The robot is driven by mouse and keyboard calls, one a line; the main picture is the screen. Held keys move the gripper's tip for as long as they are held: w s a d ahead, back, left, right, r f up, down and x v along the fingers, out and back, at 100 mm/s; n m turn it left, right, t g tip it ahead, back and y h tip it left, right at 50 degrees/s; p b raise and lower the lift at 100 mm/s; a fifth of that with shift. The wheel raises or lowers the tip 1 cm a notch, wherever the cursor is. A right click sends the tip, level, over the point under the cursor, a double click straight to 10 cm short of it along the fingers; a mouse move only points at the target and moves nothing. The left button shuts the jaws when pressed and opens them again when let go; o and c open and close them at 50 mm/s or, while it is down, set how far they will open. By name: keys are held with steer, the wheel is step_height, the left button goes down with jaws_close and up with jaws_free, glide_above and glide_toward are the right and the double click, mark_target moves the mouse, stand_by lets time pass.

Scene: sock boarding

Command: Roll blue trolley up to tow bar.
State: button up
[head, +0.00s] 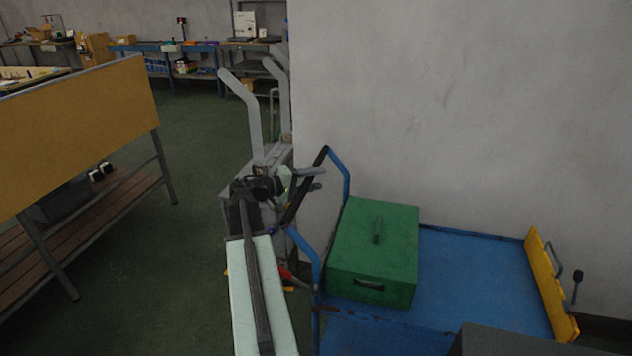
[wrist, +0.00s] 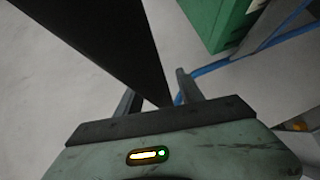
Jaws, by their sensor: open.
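The blue trolley (head: 472,272) stands along the wall at the right in the head view, with a flat deck and a blue tube handle at its left end. The handle has a black grip bar (head: 291,205). My gripper (head: 319,179) is open at this bar. In the wrist view the black grip bar (wrist: 95,40) runs down between the two spread fingers of my gripper (wrist: 154,86); I cannot tell whether they touch it. A blue tube (wrist: 212,68) shows beyond. I cannot make out a tow bar for certain.
A green box (head: 372,250) sits on the deck. A yellow plate (head: 551,285) with a grey handle stands at the deck's right end. A grey box is at the bottom edge. A yellow-panelled bench (head: 85,125) is at left. Green floor (head: 190,225) between is clear.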

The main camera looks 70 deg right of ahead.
steer(key=shift+s+d, duration=0.2)
jaws_close()
stand_by(1.3)
